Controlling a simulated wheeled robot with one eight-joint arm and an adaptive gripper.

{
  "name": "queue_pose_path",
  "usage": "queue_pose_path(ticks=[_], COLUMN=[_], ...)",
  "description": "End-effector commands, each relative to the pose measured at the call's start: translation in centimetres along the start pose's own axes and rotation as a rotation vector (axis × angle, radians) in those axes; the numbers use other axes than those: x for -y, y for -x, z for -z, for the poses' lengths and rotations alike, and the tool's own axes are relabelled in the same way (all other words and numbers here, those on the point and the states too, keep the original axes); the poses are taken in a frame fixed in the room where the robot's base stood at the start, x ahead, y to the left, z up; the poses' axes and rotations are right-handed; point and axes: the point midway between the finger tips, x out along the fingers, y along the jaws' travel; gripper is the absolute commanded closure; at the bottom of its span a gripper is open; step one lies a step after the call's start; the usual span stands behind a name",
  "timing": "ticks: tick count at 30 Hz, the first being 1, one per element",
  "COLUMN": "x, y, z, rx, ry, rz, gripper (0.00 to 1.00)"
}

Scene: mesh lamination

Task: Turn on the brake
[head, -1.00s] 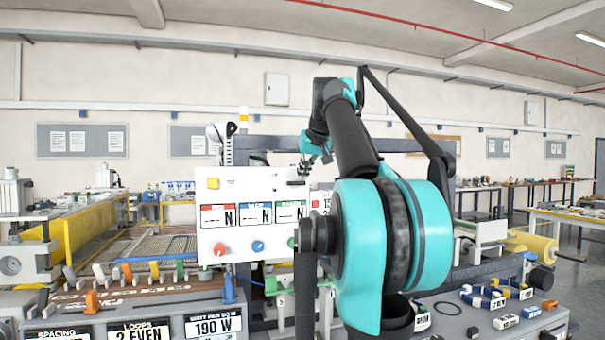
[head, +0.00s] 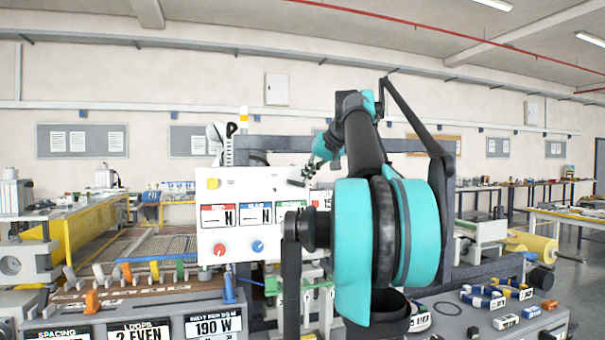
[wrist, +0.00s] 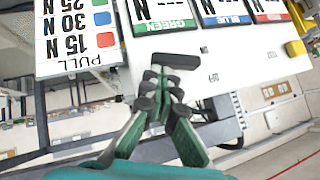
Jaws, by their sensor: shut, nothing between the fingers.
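A white panel (head: 262,184) stands in front of me with a yellow button (head: 212,184), a red knob (head: 219,249) and a blue knob (head: 258,247). A small black bar (wrist: 165,60) sits near the panel's edge in the wrist view, likely the brake switch; small lettering beside it is too blurred to read. My gripper (wrist: 160,82) is shut and empty, its tips right by the bar. I cannot tell whether they touch it. In the head view my gripper (head: 308,173) is at the panel's upper right, small and partly merged with the bar.
A white "PULL" force chart (wrist: 75,35) adjoins the panel. Red, blue and green display labels (head: 254,213) are on the panel's face. A dark frame stands behind the panel.

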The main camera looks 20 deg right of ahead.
Motion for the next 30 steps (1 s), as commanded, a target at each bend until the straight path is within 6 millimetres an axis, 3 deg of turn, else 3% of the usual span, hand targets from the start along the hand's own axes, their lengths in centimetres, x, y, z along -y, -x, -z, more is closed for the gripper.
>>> queue_pose_path(ticks=[30], x=[-2.5], y=[-2.1], z=[-2.1], rx=[0.000], ry=[-0.670], rz=[0.671], gripper=[1.00])
